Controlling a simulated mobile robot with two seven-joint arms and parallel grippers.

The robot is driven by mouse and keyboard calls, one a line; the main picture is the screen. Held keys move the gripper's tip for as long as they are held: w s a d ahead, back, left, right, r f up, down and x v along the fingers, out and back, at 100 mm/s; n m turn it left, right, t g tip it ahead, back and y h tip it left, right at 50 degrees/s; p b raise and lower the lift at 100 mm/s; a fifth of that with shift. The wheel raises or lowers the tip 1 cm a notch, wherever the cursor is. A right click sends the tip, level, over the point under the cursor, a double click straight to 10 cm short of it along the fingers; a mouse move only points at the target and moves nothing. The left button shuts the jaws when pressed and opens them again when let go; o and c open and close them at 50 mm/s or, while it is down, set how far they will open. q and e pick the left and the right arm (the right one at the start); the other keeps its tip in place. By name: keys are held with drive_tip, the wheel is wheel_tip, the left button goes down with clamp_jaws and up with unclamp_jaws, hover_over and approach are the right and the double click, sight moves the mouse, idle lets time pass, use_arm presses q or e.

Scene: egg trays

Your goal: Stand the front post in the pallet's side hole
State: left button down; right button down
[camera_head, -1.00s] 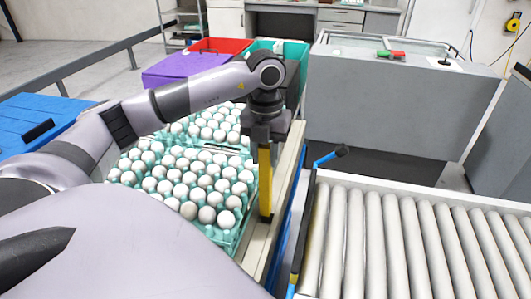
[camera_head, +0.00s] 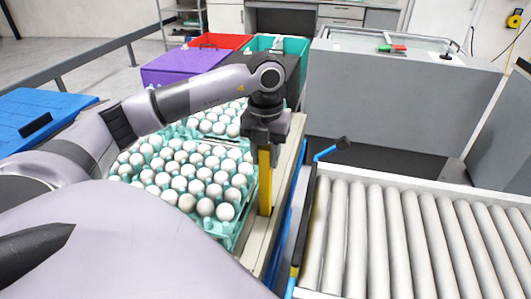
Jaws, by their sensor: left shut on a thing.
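The yellow post (camera_head: 265,182) is upright in the head view, at the right side of the egg trays. My left gripper (camera_head: 265,138) points down and is shut on the top of the post. The post's lower end is at the cream-coloured pallet edge (camera_head: 256,236); I cannot tell whether it is in a hole or just resting there. The pallet's side hole is not visible. Teal trays (camera_head: 240,222) full of white eggs lie on the pallet left of the post. My right gripper is not in view.
A grey machine (camera_head: 400,100) stands behind. Purple (camera_head: 180,66), red (camera_head: 222,41) and blue (camera_head: 40,122) containers stand left and back.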

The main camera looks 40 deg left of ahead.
sight(266, 167)
use_arm(q)
drive_tip(key=shift+f+b, duration=1.25)
drive_tip(key=shift+f, duration=0.75)
drive_tip(key=c, duration=0.7)
unclamp_jaws()
drive_tip(key=shift+r, duration=0.1)
wheel_tip(266, 167, up, 7)
drive_tip(key=shift+r, duration=0.1)
